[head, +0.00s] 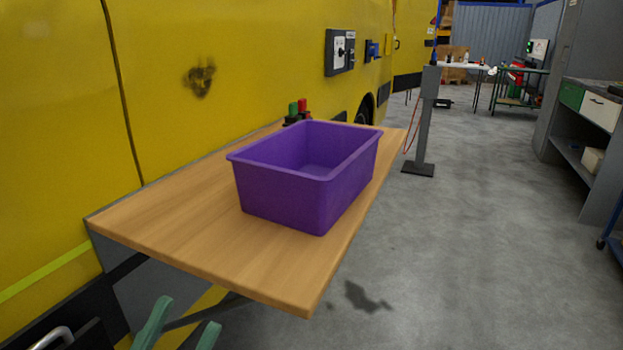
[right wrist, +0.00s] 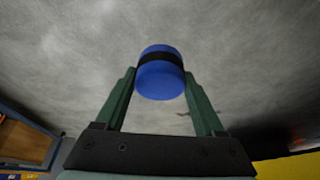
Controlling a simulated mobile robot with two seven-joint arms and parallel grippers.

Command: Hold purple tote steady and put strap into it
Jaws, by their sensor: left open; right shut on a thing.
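The purple tote (head: 300,190) stands upright on the wooden table (head: 175,235) in the head view. The part of its inside that shows is empty. My left gripper (head: 190,313) is open and empty at the bottom of the head view, in front of the table's near edge and apart from the tote. My right gripper (right wrist: 159,88) shows only in the right wrist view. It is shut on the strap (right wrist: 162,83), a blue roll with a black band, with grey floor behind it.
A yellow vehicle side (head: 200,70) borders the table on the left. Green and red objects (head: 297,111) stand behind the tote. A grey post (head: 424,125) stands beyond the table. The grey floor (head: 470,240) on the right is open up to a shelf unit (head: 585,160).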

